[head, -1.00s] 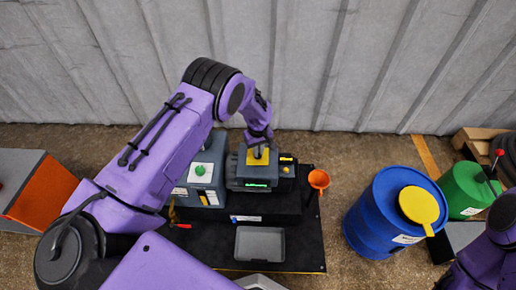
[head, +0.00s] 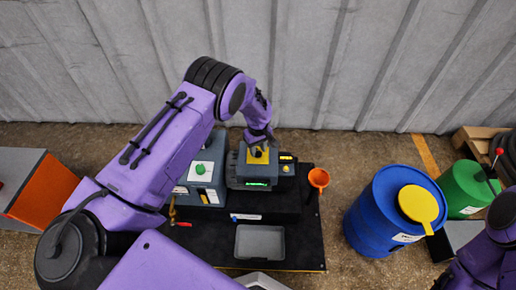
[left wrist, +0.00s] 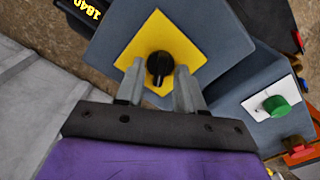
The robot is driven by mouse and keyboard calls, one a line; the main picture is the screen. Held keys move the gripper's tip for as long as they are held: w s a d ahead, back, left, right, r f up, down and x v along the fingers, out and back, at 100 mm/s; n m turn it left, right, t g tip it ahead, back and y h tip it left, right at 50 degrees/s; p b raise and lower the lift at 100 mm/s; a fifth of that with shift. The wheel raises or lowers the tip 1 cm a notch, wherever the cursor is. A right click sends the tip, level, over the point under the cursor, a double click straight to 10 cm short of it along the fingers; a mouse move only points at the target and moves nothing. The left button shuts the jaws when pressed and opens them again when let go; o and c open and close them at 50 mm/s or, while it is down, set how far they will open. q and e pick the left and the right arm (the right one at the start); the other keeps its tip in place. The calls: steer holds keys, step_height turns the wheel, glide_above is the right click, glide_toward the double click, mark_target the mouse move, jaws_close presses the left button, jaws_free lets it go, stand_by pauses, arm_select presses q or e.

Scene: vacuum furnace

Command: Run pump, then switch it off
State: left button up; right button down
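The pump unit (head: 238,168) is a grey block on the black bench with a yellow plate (left wrist: 128,52) on top. A black knob (left wrist: 160,66) sits in the middle of that plate. A small display (head: 257,184) on the unit's front is lit green. My left gripper (left wrist: 158,72) is over the plate from above, its two fingers apart on either side of the knob. I cannot tell whether they touch it. In the head view my left gripper (head: 258,141) partly hides the plate and knob. My right arm shows at the right edge, but its fingers are not in view.
A grey box with a green button (head: 200,169) stands left of the unit. An orange funnel (head: 319,178) is to the right, and an empty grey tray (head: 260,243) in front. Blue (head: 375,220) and green (head: 463,190) drums stand farther right. A corrugated wall (head: 330,60) is close behind.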

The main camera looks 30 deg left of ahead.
mark_target(258, 151)
arm_select(q)
step_height(258, 151, up, 10)
steer(key=p, duration=0.1)
steer(key=shift+r, duration=0.25)
stand_by(0.4)
